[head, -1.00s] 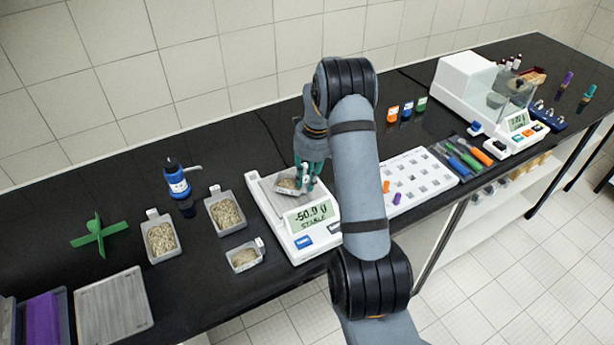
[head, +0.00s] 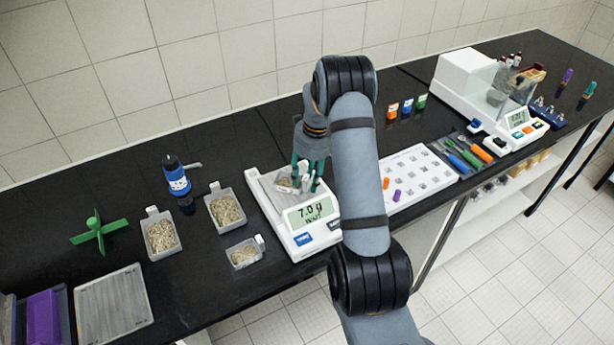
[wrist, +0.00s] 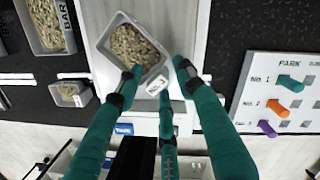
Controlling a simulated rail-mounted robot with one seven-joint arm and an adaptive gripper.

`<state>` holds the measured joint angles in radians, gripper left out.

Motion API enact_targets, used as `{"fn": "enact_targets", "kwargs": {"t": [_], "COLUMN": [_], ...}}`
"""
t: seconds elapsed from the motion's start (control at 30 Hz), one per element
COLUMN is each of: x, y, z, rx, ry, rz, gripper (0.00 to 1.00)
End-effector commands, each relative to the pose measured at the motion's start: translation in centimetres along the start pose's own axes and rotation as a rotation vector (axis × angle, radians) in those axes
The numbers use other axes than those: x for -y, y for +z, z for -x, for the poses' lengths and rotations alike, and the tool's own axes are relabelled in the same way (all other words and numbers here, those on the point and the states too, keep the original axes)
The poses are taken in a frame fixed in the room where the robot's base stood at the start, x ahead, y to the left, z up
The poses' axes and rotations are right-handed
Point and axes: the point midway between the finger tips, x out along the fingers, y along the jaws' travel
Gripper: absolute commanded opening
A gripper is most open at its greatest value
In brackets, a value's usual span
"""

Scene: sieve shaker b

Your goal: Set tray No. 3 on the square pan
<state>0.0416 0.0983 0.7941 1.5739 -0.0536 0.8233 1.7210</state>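A small grey tray of grain (head: 286,182) sits on the square pan (head: 262,190) of the balance. In the wrist view the tray (wrist: 128,50) is slightly turned, with its white tag (wrist: 157,84) facing my gripper; the tag's number is too small to read surely. My gripper (head: 308,180) is low over the pan at the tag side. Its green fingers (wrist: 158,72) are spread around the tag with a gap showing, and seem not to pinch it. The balance display (head: 312,212) reads about 7.0 g with WAIT.
Two larger grain trays (head: 160,236) (head: 226,210) and a small one (head: 244,254) stand left of the balance. A blue bottle (head: 176,176) stands behind them. A white peg board (head: 418,182) lies to the right, close to my arm.

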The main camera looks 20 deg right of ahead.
Motion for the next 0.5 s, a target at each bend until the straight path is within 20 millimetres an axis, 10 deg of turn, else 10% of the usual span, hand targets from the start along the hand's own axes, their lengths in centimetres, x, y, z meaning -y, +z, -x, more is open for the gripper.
{"fn": "enact_targets", "kwargs": {"t": [0.5], "x": [0.1], "y": [0.1], "z": [7.9], "rx": [0.003], "ry": [-0.005], "rz": [0.0], "gripper": [0.37]}}
